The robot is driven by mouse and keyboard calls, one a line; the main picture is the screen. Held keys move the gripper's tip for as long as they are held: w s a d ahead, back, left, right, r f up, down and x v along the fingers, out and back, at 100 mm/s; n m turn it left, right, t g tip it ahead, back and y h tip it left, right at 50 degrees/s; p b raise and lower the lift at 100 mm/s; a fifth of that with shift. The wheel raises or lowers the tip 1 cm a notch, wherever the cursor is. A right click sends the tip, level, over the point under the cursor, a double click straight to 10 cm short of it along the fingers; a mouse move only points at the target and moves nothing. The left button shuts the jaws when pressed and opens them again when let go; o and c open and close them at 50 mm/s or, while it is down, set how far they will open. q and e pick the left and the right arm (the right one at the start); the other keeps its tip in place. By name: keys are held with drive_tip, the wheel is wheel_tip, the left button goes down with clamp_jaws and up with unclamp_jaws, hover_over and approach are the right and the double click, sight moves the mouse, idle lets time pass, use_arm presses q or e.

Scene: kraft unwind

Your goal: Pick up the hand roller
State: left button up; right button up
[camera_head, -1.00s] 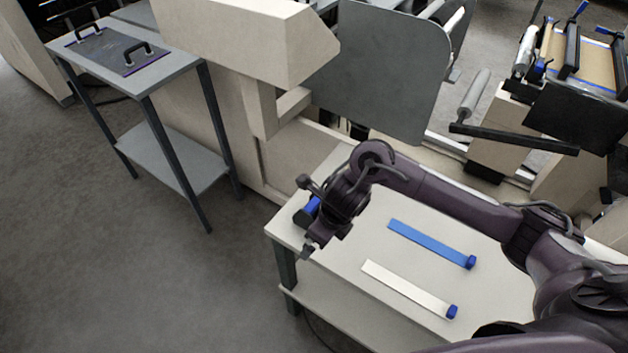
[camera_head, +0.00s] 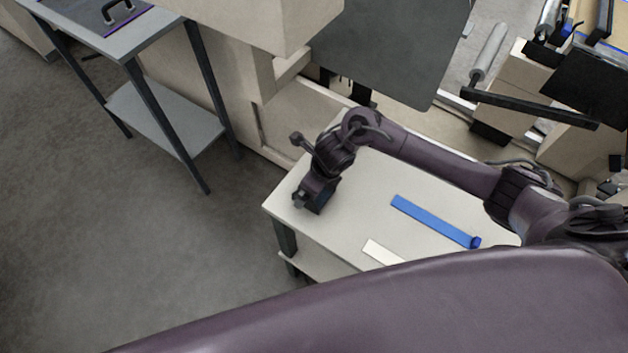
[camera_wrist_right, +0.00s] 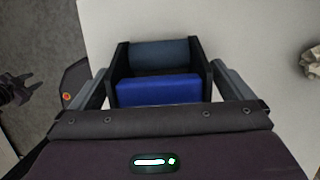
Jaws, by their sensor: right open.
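The hand roller has a black frame, a dark blue-grey roller (camera_wrist_right: 158,56) and a blue block (camera_wrist_right: 158,91), seen in the right wrist view. It sits on the pale table (camera_head: 360,190), near its left corner. My right gripper (camera_wrist_right: 162,88) is open, with one finger on each side of the black frame; I cannot tell whether they touch it. In the head view my right gripper (camera_head: 312,200) is low over that corner and hides the roller.
A blue strip (camera_head: 432,220) and a white strip (camera_head: 382,253), partly hidden by my arm, lie on the table. A crumpled beige thing (camera_wrist_right: 312,62) shows at the right wrist view's edge. A grey side table (camera_head: 165,118) stands left across open floor.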

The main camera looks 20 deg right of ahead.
drive_tip(key=shift+w+a+f, duration=0.1)
drive_tip(key=shift+f, duration=0.65)
drive_tip(key=shift+w, duration=0.1)
drive_tip(key=c, duration=1.1)
use_arm(q)
drive_tip(key=shift+w+r, duration=0.1)
drive_tip(key=shift+w, duration=0.35)
drive_tip(key=shift+d, duration=0.1)
use_arm(e)
drive_tip(key=shift+r, duration=0.1)
wheel_tip(320, 180, up, 10)
drive_tip(key=shift+w+r, duration=0.15)
drive_tip(key=shift+r, duration=0.05)
use_arm(q)
wheel_tip(320, 180, up, 3)
drive_tip(key=p, duration=0.3)
drive_tip(key=shift+r, duration=0.1)
use_arm(e)
wheel_tip(320, 180, up, 10)
drive_tip(key=shift+f, duration=0.25)
